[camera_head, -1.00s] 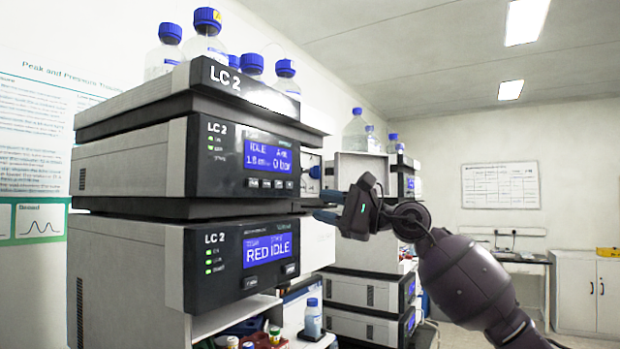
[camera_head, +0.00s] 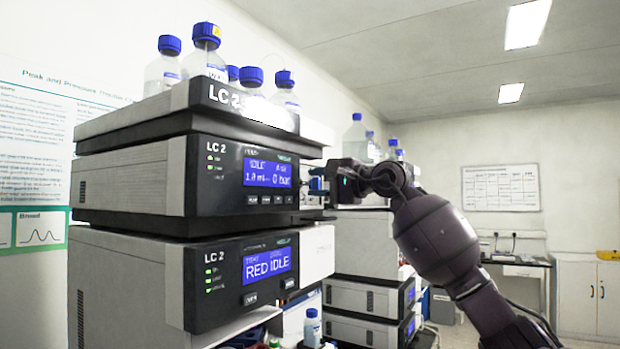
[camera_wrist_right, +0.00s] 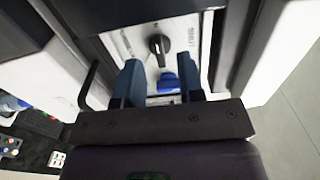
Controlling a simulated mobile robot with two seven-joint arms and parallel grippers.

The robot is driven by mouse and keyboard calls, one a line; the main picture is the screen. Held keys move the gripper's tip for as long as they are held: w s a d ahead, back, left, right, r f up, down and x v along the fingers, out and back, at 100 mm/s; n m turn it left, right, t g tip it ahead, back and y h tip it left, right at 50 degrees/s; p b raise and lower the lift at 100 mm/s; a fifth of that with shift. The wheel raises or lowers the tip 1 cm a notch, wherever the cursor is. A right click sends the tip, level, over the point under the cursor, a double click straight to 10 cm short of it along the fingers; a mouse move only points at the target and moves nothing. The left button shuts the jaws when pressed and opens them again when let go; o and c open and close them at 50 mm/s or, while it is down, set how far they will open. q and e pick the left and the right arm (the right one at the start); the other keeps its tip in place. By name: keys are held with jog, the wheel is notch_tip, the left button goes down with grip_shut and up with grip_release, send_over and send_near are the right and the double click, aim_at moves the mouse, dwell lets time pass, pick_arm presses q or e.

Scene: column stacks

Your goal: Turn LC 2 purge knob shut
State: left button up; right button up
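The upper LC 2 module (camera_head: 150,180) has a lit blue screen reading IDLE and 0 bar. I cannot tell which is the purge knob, as the labels are too small. My right gripper (camera_wrist_right: 158,66) is open, with its blue fingers on either side of the blue part and the black knob just beyond the tips. In the head view, my right gripper (camera_head: 318,184) is against the module's right edge, hiding the knobs.
The lower LC 2 module (camera_head: 125,285) reads RED IDLE. Several blue-capped bottles (camera_head: 205,62) stand on the stack's top tray. Another stack (camera_head: 362,245) stands behind my right arm. A small blue-capped bottle (camera_head: 312,328) is below. Open floor lies to the right.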

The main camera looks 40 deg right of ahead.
pick_arm(q)
jog(key=shift+r, duration=0.3)
pick_arm(e)
jog(key=shift+x, duration=1.2)
grip_shut()
